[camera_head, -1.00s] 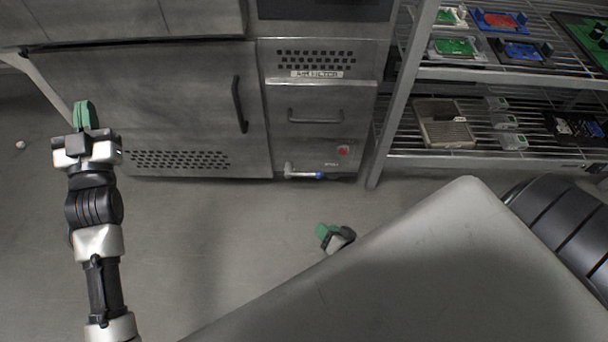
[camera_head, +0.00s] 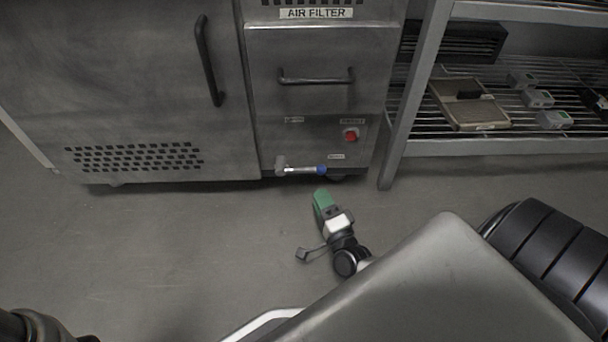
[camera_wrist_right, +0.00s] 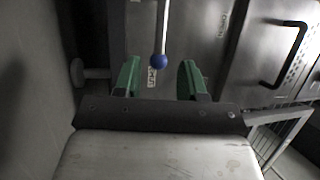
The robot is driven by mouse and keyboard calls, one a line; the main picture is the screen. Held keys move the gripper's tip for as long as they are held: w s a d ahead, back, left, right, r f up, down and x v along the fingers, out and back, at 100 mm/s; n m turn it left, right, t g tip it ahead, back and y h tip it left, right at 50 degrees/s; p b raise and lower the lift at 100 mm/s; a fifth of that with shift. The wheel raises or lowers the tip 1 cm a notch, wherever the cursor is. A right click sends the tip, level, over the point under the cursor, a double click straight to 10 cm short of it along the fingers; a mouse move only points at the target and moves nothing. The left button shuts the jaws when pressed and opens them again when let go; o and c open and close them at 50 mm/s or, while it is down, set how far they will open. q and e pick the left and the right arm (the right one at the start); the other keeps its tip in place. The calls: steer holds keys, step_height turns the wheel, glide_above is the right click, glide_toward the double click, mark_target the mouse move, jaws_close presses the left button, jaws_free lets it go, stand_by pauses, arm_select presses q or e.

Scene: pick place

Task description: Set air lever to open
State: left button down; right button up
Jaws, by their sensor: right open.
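The air lever (camera_head: 300,169) is a silver rod with a blue tip at the bottom of the air filter cabinet (camera_head: 312,80). In the head view it lies about horizontal, its blue end to the right. In the right wrist view the lever's blue ball (camera_wrist_right: 158,61) shows between and beyond the green fingers. My right gripper (camera_head: 322,199) is just below and in front of the blue end. In the right wrist view my right gripper (camera_wrist_right: 158,80) is open, with nothing held. My left gripper is not in view.
A red button (camera_head: 351,135) sits above the lever on the cabinet front. A drawer handle (camera_head: 316,77) is higher up. A wire shelf rack (camera_head: 490,148) with boxes stands to the right. The floor (camera_head: 180,250) at left is clear.

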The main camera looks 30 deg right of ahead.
mark_target(305, 168)
steer(key=b+x, duration=0.4)
steer(key=x, duration=0.5)
steer(key=shift+w+r, duration=0.1)
steer(key=shift+w, duration=0.3)
jaws_close()
